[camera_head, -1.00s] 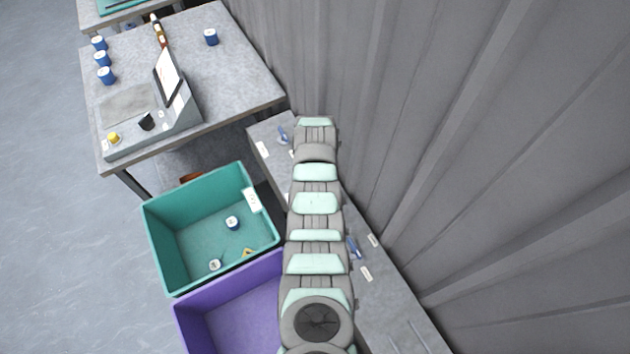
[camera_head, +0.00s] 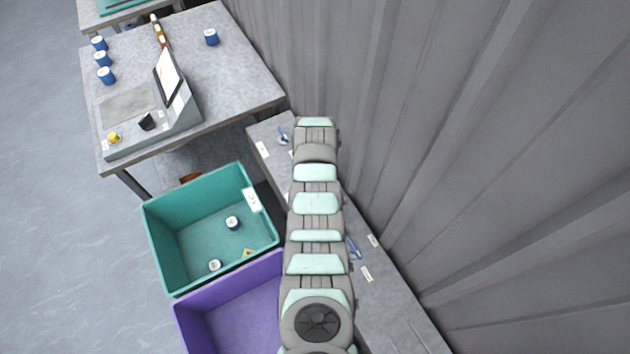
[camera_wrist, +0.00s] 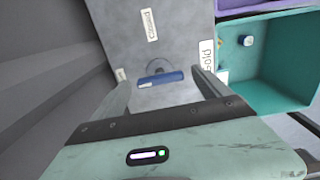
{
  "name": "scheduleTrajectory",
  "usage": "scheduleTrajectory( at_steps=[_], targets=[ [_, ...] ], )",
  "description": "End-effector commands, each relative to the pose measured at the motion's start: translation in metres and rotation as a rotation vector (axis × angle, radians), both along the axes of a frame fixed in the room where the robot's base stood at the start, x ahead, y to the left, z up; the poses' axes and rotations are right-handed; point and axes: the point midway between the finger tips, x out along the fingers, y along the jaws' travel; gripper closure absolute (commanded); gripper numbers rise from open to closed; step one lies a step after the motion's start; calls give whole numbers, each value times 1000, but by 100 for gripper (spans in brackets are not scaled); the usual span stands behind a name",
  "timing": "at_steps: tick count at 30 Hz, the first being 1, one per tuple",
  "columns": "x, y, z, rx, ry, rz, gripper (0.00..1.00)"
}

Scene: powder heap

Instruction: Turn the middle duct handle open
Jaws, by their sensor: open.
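A blue duct handle (camera_wrist: 161,79) on a grey panel (camera_wrist: 185,30) lies nearly level across the wrist view, with a dark round mark just above it. My gripper (camera_wrist: 158,82) is open, with one finger to each side of this handle; I cannot tell whether either touches it. In the head view my arm covers the middle of the panel, so the middle handle and my fingers are hidden there. Two other blue handles show, one at the far end (camera_head: 284,134) and one nearer (camera_head: 354,248). White labels (camera_wrist: 149,25) sit around the handle.
A teal bin (camera_head: 160,245) with small blue-and-white cans and a purple bin (camera_head: 190,325) stand left of the panel. A corrugated grey wall (camera_head: 480,130) rises close on the right. A table (camera_head: 235,75) with a console and blue cans stands beyond.

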Motion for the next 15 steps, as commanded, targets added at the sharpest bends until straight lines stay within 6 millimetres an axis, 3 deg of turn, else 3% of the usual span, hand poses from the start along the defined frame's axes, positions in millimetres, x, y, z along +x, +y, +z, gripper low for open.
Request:
scheduleTrajectory(
  at_steps=[8,15],
  targets=[
    [1,0,14,0,-2,0,13],
    [1,0,51,0,-4,0,13]
  ],
)
